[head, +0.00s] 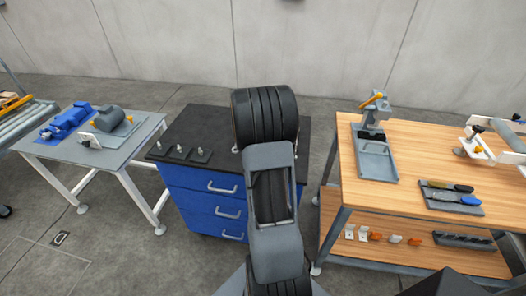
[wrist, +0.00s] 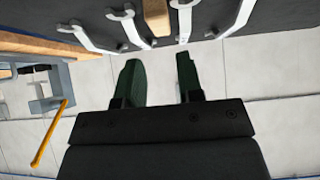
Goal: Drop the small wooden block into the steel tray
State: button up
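My gripper (wrist: 157,62) shows two dark green fingers in the wrist view, spread apart with nothing between them. A small wooden block (wrist: 156,17) is at the top edge of the wrist view, beyond the fingertips and roughly in line with the gap. It lies against a dark surface between pale metal strips, and part of it is cut off by the frame. In the head view my arm hides the block and my gripper. A grey, rimmed tray-like piece (head: 376,164) lies on the wooden bench; I cannot tell whether it is the steel tray.
A blue drawer cabinet (head: 208,196) with a black top carries small pegged plates (head: 180,153). The wooden bench (head: 425,160) holds a press with an orange handle (head: 373,100) and tools (head: 452,195). A grey table (head: 75,150) with blue equipment stands at left.

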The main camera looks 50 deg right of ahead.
jog(key=b+x, duration=0.1)
jog(key=x, duration=0.8)
jog(key=shift+d+b, duration=0.1)
jog(key=shift+b, duration=0.25)
jog(key=shift+f, duration=0.15)
